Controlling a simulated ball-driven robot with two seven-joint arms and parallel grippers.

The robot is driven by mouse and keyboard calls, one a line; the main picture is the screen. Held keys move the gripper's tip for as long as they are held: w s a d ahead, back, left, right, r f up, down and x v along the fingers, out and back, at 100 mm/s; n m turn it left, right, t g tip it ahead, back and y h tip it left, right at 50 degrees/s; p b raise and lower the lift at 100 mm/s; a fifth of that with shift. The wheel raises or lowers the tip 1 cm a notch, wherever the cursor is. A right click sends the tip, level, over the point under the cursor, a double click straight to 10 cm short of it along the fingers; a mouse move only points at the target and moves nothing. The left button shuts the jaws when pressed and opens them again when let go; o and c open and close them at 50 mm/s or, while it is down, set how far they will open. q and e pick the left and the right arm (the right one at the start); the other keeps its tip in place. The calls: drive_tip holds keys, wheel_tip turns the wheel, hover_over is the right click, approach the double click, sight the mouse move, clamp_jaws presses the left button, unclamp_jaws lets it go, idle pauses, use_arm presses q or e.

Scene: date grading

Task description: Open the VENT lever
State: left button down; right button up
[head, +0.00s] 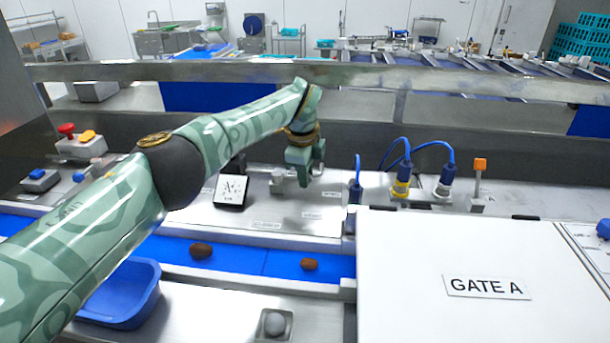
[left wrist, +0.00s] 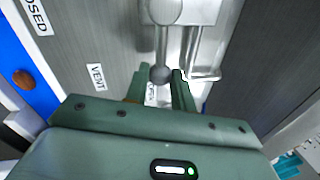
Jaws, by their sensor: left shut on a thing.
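The VENT lever (left wrist: 161,50) shows in the left wrist view as a metal rod ending in a dark ball knob. It rises from a bright metal mount on a grey panel (left wrist: 100,45). My left gripper (left wrist: 159,84) is shut on the lever, with its fingers on either side at the knob end. A VENT label (left wrist: 96,77) lies to the left of the lever, and a partly cut-off label ending in "OSED" (left wrist: 38,14) is at upper left. In the head view my left gripper (head: 306,165) is over the back panel, and its fingers hide most of the lever. My right gripper does not show.
A small framed sign (head: 231,190) stands left of the gripper. Blue-capped connectors (head: 447,178) and an orange-topped switch (head: 480,165) stand to the right. A white GATE A cover (head: 430,250) is at front right. Brown dates (head: 201,250) lie on the blue belt (head: 255,261) in front.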

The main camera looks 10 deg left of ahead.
use_arm(q)
drive_tip(key=shift+w+r, duration=0.1)
drive_tip(key=shift+r, duration=0.05)
drive_tip(key=c, duration=1.2)
unclamp_jaws()
drive_tip(key=shift+c, duration=0.2)
drive_tip(key=shift+o, duration=0.3)
drive_tip(key=s+r, duration=0.3)
drive_tip(key=r, duration=1.2)
drive_tip(key=shift+a+r+b, duration=0.15)
drive_tip(key=shift+r+b, duration=0.25)
drive_tip(key=shift+b, duration=0.05)
